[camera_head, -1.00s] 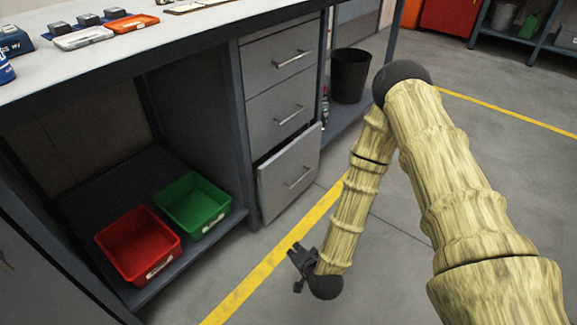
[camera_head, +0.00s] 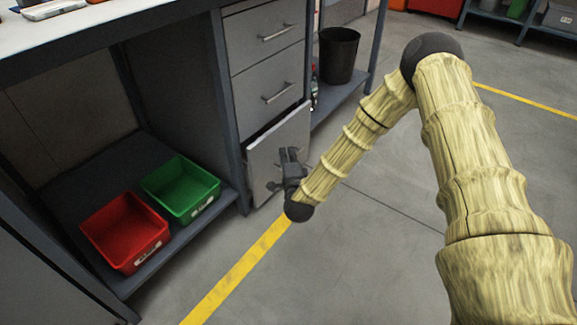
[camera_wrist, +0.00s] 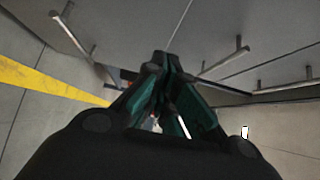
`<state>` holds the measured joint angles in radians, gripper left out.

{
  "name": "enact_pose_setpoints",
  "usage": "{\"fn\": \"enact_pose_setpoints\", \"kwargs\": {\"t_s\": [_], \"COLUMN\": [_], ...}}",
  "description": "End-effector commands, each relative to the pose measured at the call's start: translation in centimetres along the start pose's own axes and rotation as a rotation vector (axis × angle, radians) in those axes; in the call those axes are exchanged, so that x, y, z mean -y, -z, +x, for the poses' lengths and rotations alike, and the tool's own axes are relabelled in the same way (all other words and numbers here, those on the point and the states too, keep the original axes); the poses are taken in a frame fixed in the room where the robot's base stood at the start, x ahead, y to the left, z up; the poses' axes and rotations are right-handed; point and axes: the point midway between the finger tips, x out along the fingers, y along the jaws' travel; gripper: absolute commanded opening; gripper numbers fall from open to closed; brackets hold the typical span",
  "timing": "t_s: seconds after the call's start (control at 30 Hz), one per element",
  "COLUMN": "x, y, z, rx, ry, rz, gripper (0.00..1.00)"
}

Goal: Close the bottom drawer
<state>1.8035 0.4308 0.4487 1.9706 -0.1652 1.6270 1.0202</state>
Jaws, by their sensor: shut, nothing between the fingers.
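The bottom drawer (camera_head: 264,158) of the grey drawer unit stands partly out, with a dark gap along its top edge. My gripper (camera_head: 287,152) is in front of this drawer's face and covers much of its handle. It is shut with nothing between the fingers. In the wrist view my gripper (camera_wrist: 165,62) has its fingertips together, with bar handles and grey drawer fronts around them. I cannot tell whether the fingers touch the drawer face. The middle drawer (camera_head: 268,92) and the top drawer (camera_head: 262,36) above are shut, each with a bar handle.
A red bin (camera_head: 125,232) and a green bin (camera_head: 181,188) sit on the low shelf left of the drawers. A black waste bin (camera_head: 338,56) stands on the lower shelf to the right. A yellow floor line (camera_head: 235,272) runs past the bench.

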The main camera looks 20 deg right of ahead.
Motion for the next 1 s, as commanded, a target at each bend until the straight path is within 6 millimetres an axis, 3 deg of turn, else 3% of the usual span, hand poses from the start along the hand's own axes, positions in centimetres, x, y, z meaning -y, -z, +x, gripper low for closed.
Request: {"fn": "enact_pose_setpoints", "kwargs": {"t_s": [0.2, 0.4, 1.0], "x": [-0.3, -0.3, 0.0], "y": [0.0, -1.9, -2.8], "z": [3.7, 5.2, 6.2], "rx": [-0.001, 0.0, 0.0], "ry": [0.003, 0.001, -0.001], "rz": [-0.001, 0.001, 0.0], "gripper": [0.0, 0.0, 0.0]}}
